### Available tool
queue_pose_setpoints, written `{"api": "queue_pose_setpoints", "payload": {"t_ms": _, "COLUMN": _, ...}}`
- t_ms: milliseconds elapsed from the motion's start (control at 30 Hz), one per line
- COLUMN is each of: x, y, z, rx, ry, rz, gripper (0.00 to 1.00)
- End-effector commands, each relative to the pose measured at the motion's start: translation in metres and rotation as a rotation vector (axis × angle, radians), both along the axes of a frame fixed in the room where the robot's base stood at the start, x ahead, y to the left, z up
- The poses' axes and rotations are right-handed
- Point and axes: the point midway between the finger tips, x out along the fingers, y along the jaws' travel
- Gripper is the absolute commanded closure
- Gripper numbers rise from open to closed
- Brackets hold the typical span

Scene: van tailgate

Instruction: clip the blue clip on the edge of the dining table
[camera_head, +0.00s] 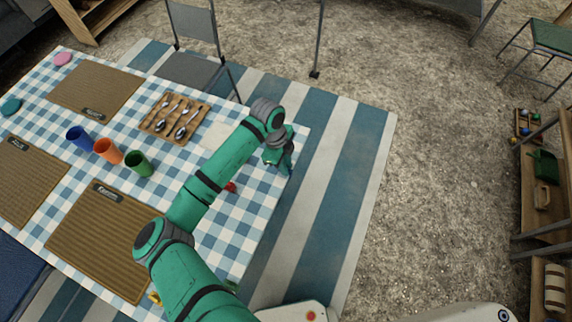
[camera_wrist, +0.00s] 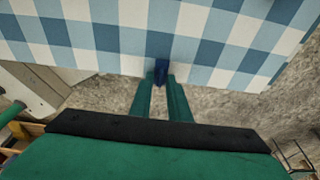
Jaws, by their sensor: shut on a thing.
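The blue clip (camera_wrist: 161,70) shows in the wrist view between the tips of my gripper (camera_wrist: 160,84). My gripper is shut on it. The clip's far end lies at the edge of the dining table, over the blue-and-white checked cloth (camera_wrist: 200,35). I cannot tell whether the clip grips the edge or only overlaps it in the view. In the head view my gripper (camera_head: 284,168) is at the right edge of the dining table (camera_head: 250,205), and the clip is hidden there.
On the table are a cutlery tray (camera_head: 174,118), blue, orange and green cups (camera_head: 138,163), woven mats (camera_head: 95,90) and a small red thing (camera_head: 231,187). A chair (camera_head: 195,50) stands behind the table. Striped rug (camera_head: 340,150) and open floor lie to the right, with shelves (camera_head: 545,190) beyond.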

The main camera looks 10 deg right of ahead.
Motion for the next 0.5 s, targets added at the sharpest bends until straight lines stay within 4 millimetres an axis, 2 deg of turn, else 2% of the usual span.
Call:
{"api": "queue_pose_setpoints", "payload": {"t_ms": 33, "x": 0.0, "y": 0.0, "z": 0.0, "rx": 0.0, "ry": 0.0, "rz": 0.0, "gripper": 0.79}}
{"api": "queue_pose_setpoints", "payload": {"t_ms": 100, "x": 0.0, "y": 0.0, "z": 0.0, "rx": 0.0, "ry": 0.0, "rz": 0.0, "gripper": 0.62}}
{"api": "queue_pose_setpoints", "payload": {"t_ms": 500, "x": 0.0008, "y": 0.0009, "z": 0.0057, "rx": 0.0, "ry": 0.0, "rz": 0.0, "gripper": 0.62}}
